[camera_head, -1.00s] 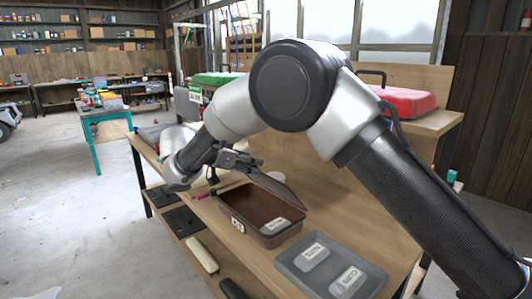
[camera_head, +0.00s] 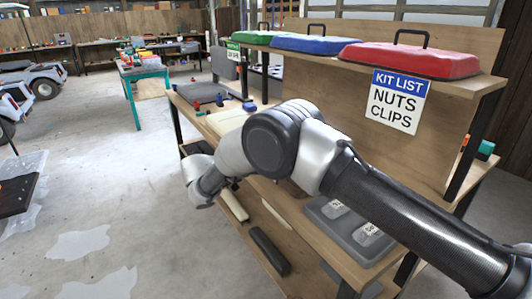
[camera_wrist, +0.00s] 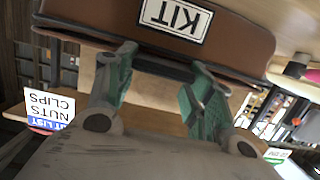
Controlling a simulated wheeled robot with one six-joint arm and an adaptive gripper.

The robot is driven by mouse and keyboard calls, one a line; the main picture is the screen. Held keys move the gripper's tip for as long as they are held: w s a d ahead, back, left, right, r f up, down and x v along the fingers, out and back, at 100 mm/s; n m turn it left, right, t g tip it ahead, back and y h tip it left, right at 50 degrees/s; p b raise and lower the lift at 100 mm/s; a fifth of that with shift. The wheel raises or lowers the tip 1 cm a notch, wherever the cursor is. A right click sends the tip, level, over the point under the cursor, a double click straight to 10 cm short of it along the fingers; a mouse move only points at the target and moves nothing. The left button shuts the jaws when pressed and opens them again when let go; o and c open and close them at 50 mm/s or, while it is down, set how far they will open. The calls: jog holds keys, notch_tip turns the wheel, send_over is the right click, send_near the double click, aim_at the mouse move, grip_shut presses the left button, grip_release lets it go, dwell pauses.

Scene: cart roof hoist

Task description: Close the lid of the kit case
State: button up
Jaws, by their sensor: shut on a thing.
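The kit case (camera_wrist: 100,14) is brown with a white KIT label (camera_wrist: 175,17), and it shows upside down in the wrist view. Whether a gap remains there I cannot tell. In the head view my arm hides the case, the lid and most of the gripper.
Above, a shelf (camera_head: 470,82) carries red (camera_head: 410,60), blue (camera_head: 315,45) and green (camera_head: 250,37) covers. A kit list sign (camera_head: 398,100) hangs there.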

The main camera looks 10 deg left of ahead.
jog(key=shift+s+f, duration=0.2)
jog(key=shift+f, duration=1)
jog(key=o, duration=1.5)
jog(key=shift+w, duration=0.1)
jog(key=shift+c, duration=0.2)
jog(key=shift+r, duration=0.1)
jog(key=shift+a, duration=0.1)
jog(key=shift+a+r, duration=0.1)
jog(key=v, duration=1.1)
jog(key=shift+s+a, duration=0.2)
jog(key=shift+s, duration=0.1)
